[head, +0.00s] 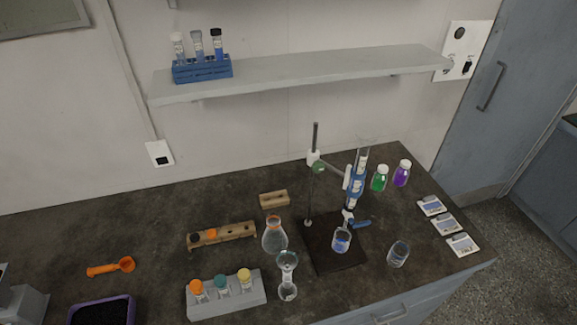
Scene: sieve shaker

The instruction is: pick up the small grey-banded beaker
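A small clear beaker (398,254) with a greyish band stands upright on the dark bench, right of the stand's base. Another small beaker (341,240) with blue on it stands on the dark base of the stand, below the blue-marked column (356,185). The bands are too small to read surely; the right one looks greyer. Neither of my grippers shows in the head view.
The retort stand (314,180) rises left of the column. Green (379,178) and purple (401,173) bottles stand behind the right beaker; several white cards lie to its right. A conical flask (274,236) and other glassware (287,277) stand left of the stand.

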